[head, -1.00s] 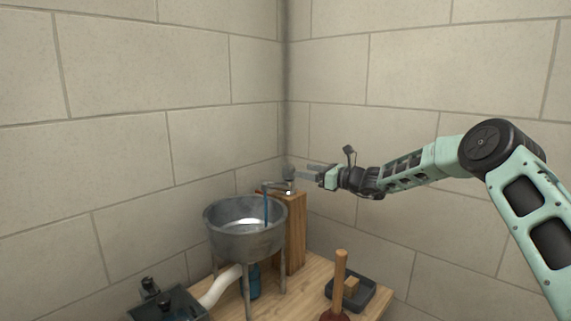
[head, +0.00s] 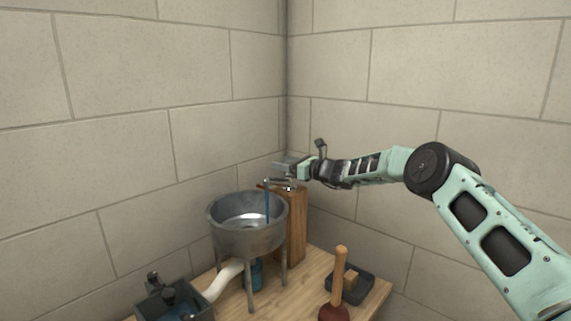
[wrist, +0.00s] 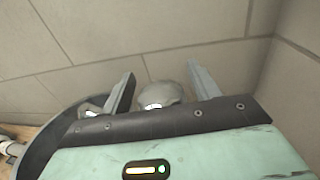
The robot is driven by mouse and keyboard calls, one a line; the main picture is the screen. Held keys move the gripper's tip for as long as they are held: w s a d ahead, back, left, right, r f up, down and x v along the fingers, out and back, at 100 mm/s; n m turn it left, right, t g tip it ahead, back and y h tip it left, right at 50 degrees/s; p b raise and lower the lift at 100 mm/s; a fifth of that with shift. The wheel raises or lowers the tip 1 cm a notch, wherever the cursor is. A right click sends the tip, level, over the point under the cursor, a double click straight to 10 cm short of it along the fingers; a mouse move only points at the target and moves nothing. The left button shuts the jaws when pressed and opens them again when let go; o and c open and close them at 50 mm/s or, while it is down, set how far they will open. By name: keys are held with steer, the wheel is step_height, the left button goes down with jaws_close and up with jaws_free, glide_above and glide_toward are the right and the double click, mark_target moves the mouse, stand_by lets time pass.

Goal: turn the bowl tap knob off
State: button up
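The metal bowl (head: 240,240) stands on legs, with the tap (head: 283,182) above its right rim on a wooden post (head: 297,228). A blue stream of water (head: 267,205) falls from the tap into the bowl. My gripper (head: 283,165) is at the top of the post, by the tap, and hides part of it. In the wrist view, my gripper (wrist: 161,73) is open, and a rounded grey knob (wrist: 160,94) shows between its two fingers. A gap shows on each side of the knob; I cannot tell how deep it sits.
A dark tank (head: 175,302) stands at front left, joined to the bowl by a white pipe (head: 222,281). A plunger (head: 339,275) and a black tray (head: 362,289) with a small block are at right on the wooden bench (head: 290,298). Block walls meet close behind the post.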

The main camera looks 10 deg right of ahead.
steer(key=c, duration=0.7)
steer(key=shift+c, duration=0.2)
